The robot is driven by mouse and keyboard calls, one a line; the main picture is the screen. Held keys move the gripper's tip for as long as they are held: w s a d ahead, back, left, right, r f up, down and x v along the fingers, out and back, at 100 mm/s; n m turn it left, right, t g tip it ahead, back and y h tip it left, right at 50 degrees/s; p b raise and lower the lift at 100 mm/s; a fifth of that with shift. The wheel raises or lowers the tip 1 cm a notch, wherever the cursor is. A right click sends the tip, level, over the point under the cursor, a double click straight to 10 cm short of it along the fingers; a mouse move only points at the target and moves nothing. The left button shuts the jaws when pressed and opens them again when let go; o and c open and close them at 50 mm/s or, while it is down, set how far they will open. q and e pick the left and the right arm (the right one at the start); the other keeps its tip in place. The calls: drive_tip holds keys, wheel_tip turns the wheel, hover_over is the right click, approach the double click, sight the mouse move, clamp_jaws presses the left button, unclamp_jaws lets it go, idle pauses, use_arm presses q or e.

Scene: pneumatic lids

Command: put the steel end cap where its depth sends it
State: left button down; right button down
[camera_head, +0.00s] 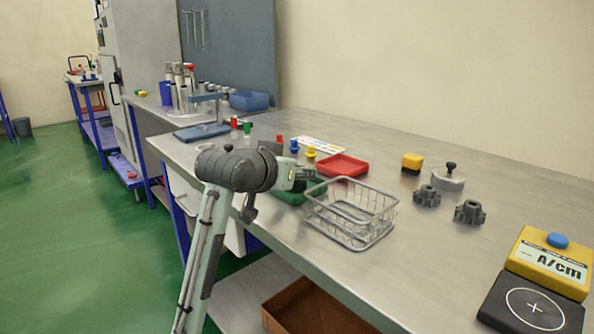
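A low round steel piece (448,182) with a dark knob on top stands on the bench at the right; it may be the end cap, and its depth cannot be read here. My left gripper (308,174) is above the green tray (290,197), by the wire basket's left rim, well left of the steel piece. Its fingers are too small to judge. My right gripper is out of view.
An empty-looking wire basket (352,236) stands mid-bench, with a red tray (343,166) behind it. The bench between basket and gauge is clear.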

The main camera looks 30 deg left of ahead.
use_arm(q)
drive_tip(key=c, duration=1.3)
unclamp_jaws()
drive_tip(key=shift+f, duration=0.1)
drive_tip(key=shift+o, duration=1)
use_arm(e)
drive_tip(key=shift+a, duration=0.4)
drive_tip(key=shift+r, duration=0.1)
